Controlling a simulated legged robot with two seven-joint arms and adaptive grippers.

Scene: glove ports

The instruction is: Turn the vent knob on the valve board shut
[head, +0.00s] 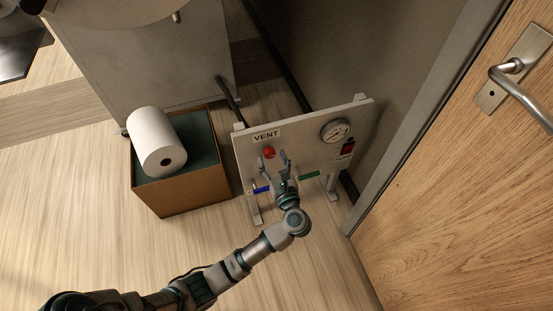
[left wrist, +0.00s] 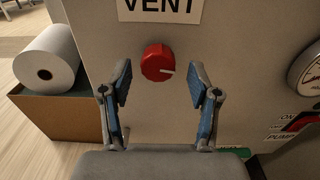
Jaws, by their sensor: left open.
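The red vent knob (head: 269,153) is on the upper left part of the grey valve board (head: 304,149), under the VENT label (head: 266,135). In the left wrist view the knob (left wrist: 158,63) is round, with a white pointer mark facing right and slightly down. My left gripper (head: 277,160) is in front of the board, just below and right of the knob in the head view. In the left wrist view its open fingers (left wrist: 160,85) stand either side of the knob's line, apart from it and empty. My right gripper is not in view.
A pressure gauge (head: 335,131) and a red pump switch (head: 349,146) are on the board's right side. A cardboard box (head: 178,195) with a white paper roll (head: 157,142) stands left of the board. A wooden door (head: 475,200) with a metal handle is at the right.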

